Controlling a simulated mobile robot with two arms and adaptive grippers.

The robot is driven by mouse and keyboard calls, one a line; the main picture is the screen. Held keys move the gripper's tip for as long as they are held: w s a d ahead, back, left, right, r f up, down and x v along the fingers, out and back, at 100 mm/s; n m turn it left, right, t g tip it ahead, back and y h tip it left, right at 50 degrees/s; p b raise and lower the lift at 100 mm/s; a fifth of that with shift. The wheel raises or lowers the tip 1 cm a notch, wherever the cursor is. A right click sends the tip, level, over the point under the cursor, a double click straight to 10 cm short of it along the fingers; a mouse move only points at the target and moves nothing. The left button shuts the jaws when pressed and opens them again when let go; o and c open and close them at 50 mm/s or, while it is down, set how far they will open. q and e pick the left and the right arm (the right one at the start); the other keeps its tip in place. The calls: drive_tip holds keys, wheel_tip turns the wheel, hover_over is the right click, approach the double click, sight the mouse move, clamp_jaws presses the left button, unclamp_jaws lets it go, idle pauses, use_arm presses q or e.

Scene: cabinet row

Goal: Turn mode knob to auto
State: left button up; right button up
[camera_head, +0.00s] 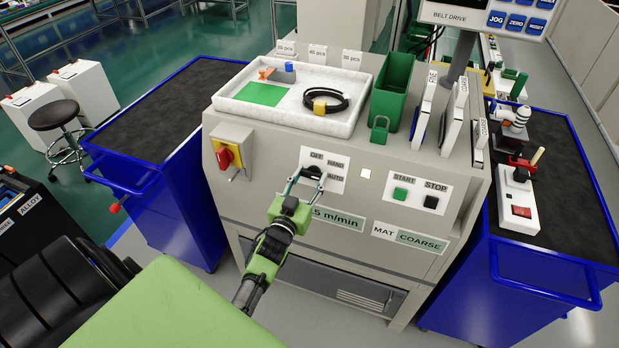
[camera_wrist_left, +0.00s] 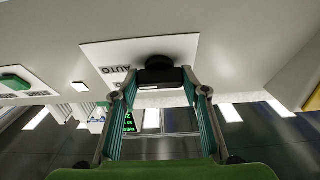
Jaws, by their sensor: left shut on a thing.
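The mode knob (camera_head: 313,171) is a small dark knob on a white label plate (camera_head: 335,181) marked OFF, HAND and AUTO, on the front of the grey machine (camera_head: 260,178). My left gripper (camera_head: 306,181) reaches it from below, with its green body under the plate. In the left wrist view the black knob (camera_wrist_left: 160,75) sits between the two fingertips (camera_wrist_left: 158,84), which are shut on it. The AUTO word (camera_wrist_left: 115,70) shows left of it there, upside down. I cannot tell for sure which word the knob points to. My right gripper is not in view.
Right of the plate are a lit white square (camera_head: 365,174), a green START button (camera_head: 400,194) and a black STOP button (camera_head: 431,202). A red switch on yellow (camera_head: 228,157) is at the left. Blue carts (camera_head: 165,190) flank the machine. A white tray (camera_head: 240,112) lies on top.

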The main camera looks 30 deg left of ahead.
use_arm(q)
drive_tip(key=o, duration=1.1)
drive_tip(key=shift+w, duration=0.1)
drive_tip(key=shift+w+f, duration=0.1)
drive_tip(key=shift+f, duration=0.05)
drive_tip(key=v, duration=1.2)
